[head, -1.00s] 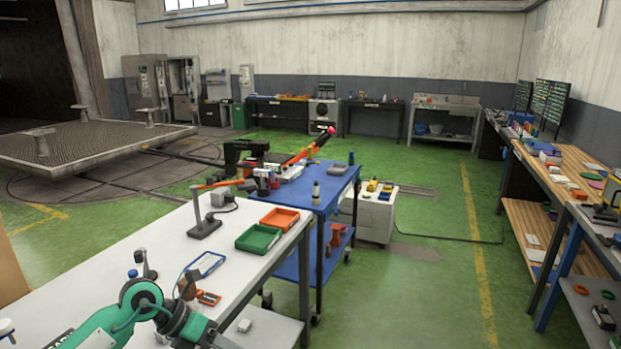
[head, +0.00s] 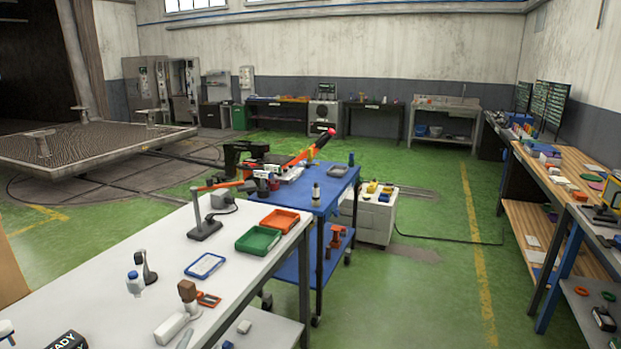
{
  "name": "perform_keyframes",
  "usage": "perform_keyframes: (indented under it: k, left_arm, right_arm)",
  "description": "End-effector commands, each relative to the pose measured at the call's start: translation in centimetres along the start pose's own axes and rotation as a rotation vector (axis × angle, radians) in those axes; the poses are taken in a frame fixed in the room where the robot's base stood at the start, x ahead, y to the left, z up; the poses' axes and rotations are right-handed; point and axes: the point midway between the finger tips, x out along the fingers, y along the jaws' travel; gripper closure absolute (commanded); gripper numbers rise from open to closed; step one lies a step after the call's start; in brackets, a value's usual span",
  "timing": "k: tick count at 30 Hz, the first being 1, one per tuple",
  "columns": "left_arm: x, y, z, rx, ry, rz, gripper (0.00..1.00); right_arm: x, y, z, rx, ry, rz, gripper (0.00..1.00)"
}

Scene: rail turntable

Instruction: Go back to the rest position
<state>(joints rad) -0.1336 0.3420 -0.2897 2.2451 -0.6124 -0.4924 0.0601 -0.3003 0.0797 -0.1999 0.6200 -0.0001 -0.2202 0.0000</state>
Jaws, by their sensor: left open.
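The head view shows almost nothing of my arms. A grey sliver at the bottom edge, beside a white block on the white table (head: 120,262), seems to be the tip of my left gripper (head: 185,339). It is open, and nothing shows held in it. The rest of my left arm is out of view below. My right gripper is not in view.
On the white table are a green tray (head: 258,240), an orange tray (head: 280,220), a blue-rimmed tray (head: 205,265), a lamp-like stand (head: 205,226) and a white block (head: 172,328). A blue cart (head: 318,192) stands behind.

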Motion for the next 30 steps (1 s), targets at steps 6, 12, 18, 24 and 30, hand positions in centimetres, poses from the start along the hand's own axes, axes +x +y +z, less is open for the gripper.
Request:
perform_keyframes:
  k: [6, 12, 18, 24, 30]
  left_arm:
    - [-7.5, 4.1, 8.4, -0.261, -0.495, 0.133, 0.51]
    - [-16.0, 8.2, 12.2, -0.42, -0.863, 0.299, 0.51]
    - [-22.8, 10.8, 12.9, -0.511, -1.103, 0.444, 0.51]
    - [-28.1, 12.7, 12.8, -0.568, -1.279, 0.572, 0.51]
    - [-26.9, 16.4, 16.8, -0.559, -1.287, 0.575, 0.51]
  right_arm:
    - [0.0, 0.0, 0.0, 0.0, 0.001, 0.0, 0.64]
    - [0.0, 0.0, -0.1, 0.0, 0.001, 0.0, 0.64]
    - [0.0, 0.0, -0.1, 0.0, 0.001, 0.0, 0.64]
    - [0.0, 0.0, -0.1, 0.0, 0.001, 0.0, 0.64]
    - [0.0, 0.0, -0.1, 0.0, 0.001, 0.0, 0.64]
